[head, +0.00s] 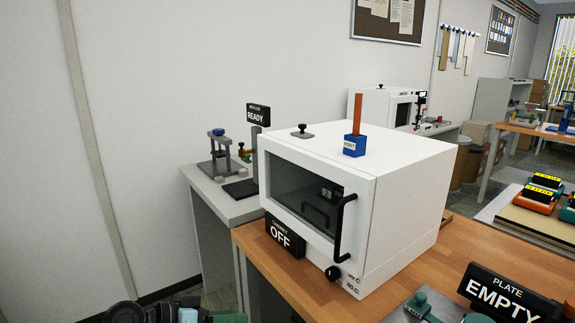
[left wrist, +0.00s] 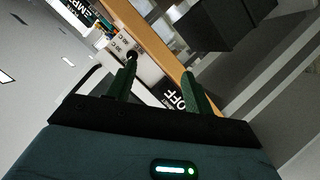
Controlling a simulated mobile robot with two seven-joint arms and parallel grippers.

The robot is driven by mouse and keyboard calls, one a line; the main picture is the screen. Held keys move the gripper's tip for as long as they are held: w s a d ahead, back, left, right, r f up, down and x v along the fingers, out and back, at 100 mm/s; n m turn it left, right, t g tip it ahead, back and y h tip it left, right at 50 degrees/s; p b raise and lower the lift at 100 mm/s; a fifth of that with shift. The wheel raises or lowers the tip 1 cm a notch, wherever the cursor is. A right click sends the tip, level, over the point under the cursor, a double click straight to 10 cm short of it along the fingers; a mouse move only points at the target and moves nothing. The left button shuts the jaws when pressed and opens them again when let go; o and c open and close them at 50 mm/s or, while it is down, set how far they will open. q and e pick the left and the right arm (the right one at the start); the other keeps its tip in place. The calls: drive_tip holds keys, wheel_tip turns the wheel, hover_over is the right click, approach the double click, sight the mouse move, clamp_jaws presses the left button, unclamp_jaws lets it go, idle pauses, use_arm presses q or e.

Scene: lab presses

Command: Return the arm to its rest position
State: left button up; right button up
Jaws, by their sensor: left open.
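My left arm shows only as a small dark and green part at the bottom edge of the head view, left of the white cabinet (head: 400,200). In the left wrist view my left gripper (left wrist: 160,70) has its two green fingers apart, with nothing between them. The cabinet's front and its OFF sign (head: 280,238) lie beyond the fingers, apart from them. The cabinet door with its dark window and black handle (head: 344,228) looks closed. My right gripper is not in view.
The cabinet stands on a wooden bench (head: 290,278). A blue block (head: 354,146) with an orange-brown upright piece is on its top. A PLATE EMPTY sign (head: 509,293) is at the lower right. A grey side table (head: 226,207) holds a small press (head: 219,158).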

use_arm(q)
drive_tip(key=s+a+f+n+t+y+p, duration=0.2)
drive_tip(key=s+f+n+y+p, duration=0.25)
drive_tip(key=s+f, duration=1.25)
drive_tip(key=s+a+y+p, duration=0.1)
drive_tip(key=s+a+y, duration=0.1)
drive_tip(key=s, duration=0.9)
drive_tip(key=s+a+f+m+y+p, duration=0.1)
drive_tip(key=s+a+y+p, duration=0.1)
drive_tip(key=s, duration=1)
drive_tip(key=shift+s+a+t+y+p, duration=0.15)
drive_tip(key=shift+a+t+y+p, duration=0.15)
drive_tip(key=shift+a+y, duration=0.55)
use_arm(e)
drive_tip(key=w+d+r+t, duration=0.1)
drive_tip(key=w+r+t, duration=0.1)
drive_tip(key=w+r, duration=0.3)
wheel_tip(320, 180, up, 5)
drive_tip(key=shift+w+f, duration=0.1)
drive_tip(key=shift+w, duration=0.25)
